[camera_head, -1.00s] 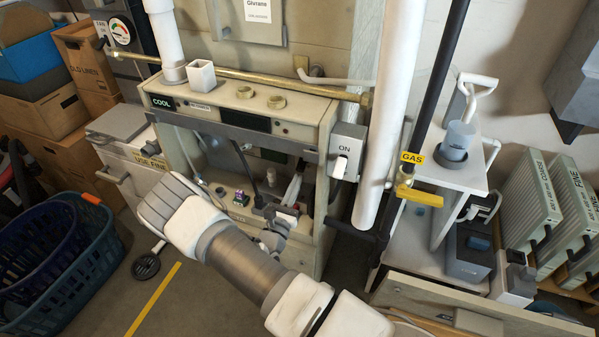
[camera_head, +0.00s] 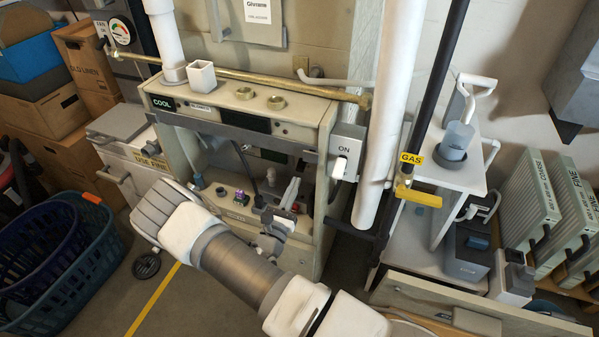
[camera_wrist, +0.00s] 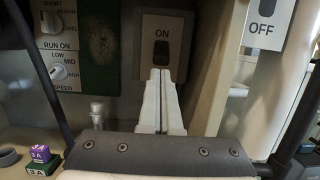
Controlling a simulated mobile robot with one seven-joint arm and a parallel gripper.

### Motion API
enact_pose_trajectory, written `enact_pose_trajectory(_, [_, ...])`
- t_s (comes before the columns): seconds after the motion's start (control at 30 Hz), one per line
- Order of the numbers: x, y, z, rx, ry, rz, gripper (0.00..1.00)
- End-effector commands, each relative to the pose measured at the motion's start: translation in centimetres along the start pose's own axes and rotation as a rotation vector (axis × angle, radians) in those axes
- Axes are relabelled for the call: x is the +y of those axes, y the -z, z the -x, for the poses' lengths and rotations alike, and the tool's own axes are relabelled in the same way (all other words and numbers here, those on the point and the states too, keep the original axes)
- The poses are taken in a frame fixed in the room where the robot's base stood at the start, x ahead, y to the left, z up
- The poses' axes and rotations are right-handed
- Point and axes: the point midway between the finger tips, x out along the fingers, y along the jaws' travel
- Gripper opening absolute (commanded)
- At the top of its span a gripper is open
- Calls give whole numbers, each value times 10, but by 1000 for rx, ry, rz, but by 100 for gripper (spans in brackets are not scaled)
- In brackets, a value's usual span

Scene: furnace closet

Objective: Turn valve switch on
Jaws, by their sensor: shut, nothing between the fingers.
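In the wrist view, a grey switch plate (camera_wrist: 166,40) marked ON has a dark rocker or slot (camera_wrist: 160,50). It is mounted inside the open furnace cabinet (camera_head: 235,105). My gripper (camera_wrist: 160,73) is shut and empty, its white fingertips together at or just below the dark slot; I cannot tell if they touch it. In the head view the gripper (camera_head: 289,192) shows small inside the cabinet opening, partly behind my arm. A grey box (camera_head: 346,150) marked ON with a white lever is on the cabinet's right side. A yellow-handled gas valve (camera_head: 420,197) is on the black pipe.
Knobs marked RUN ON and SPEED (camera_wrist: 58,72) are left of the switch plate. Purple and green blocks (camera_wrist: 42,160) sit at lower left. An OFF plate (camera_wrist: 264,22) is at right. A white pipe (camera_head: 390,110) stands right of the cabinet. Blue baskets (camera_head: 65,255) are on the floor.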

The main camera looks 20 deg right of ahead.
Motion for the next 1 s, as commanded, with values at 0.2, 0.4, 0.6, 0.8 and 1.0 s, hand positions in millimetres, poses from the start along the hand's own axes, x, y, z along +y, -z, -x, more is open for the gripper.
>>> enact_pose_trajectory(0.2, [0,-6,22,2,-1,1,0])
enact_pose_trajectory(0.4, [0,-10,42,3,-2,1,0])
enact_pose_trajectory(0.6, [0,-13,53,3,-1,1,0])
enact_pose_trajectory(0.8, [-1,-12,53,3,0,2,0])
enact_pose_trajectory(1.0, [-1,-12,53,3,0,1,0])
